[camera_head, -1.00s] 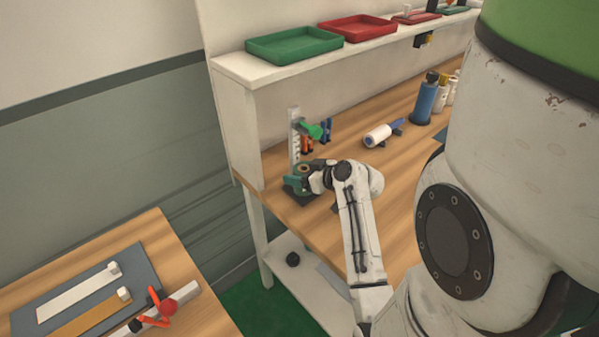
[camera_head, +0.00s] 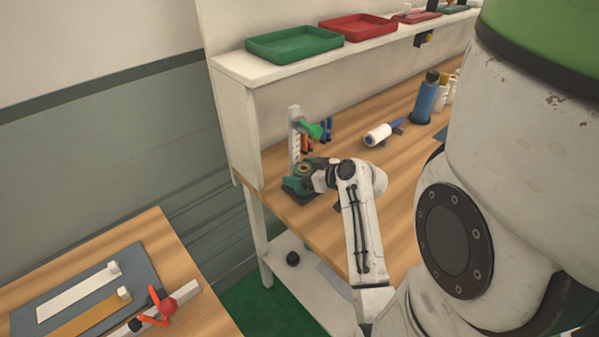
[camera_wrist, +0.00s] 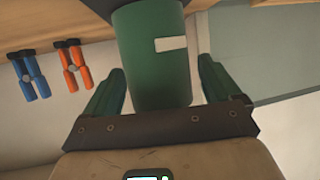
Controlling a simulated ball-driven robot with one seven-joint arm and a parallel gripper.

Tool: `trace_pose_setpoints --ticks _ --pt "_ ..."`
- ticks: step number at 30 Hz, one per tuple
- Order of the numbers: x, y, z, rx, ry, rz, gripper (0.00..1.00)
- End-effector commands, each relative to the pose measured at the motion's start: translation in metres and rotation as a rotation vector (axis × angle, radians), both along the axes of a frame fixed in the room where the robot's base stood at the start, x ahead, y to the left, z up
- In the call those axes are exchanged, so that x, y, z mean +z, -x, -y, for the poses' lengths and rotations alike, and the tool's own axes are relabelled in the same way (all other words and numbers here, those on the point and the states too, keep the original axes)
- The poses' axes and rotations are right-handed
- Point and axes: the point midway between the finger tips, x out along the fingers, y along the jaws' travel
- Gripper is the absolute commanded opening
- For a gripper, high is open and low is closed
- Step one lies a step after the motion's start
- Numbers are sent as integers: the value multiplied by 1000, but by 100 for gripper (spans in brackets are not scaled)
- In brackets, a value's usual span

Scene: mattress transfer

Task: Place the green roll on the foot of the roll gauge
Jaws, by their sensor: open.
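The green roll (camera_wrist: 158,50), with a white label, stands between the two green fingers of my gripper (camera_wrist: 160,88) in the wrist view. The fingers are open, with a gap on each side of the roll. In the head view the roll (camera_head: 305,168) shows its tan core at the top, and my gripper (camera_head: 297,184) is around it. The roll gauge (camera_head: 295,135) is a white upright scale with a green slider arm. Its dark foot (camera_head: 303,198) shows under the gripper. The roll appears to be over the foot; their contact is hidden.
A shelf with green (camera_head: 295,44) and red (camera_head: 357,27) trays is above. The bench edge is close by.

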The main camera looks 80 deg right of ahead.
Motion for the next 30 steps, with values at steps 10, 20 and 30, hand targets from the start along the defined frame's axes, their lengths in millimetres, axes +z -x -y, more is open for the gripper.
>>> trace_pose_setpoints --ticks 10,20,30 --pt "24 56 -32 -1 1 -2 90" --pt "40 89 -49 -1 0 -1 90" --pt "42 91 -51 1 -1 -1 90"
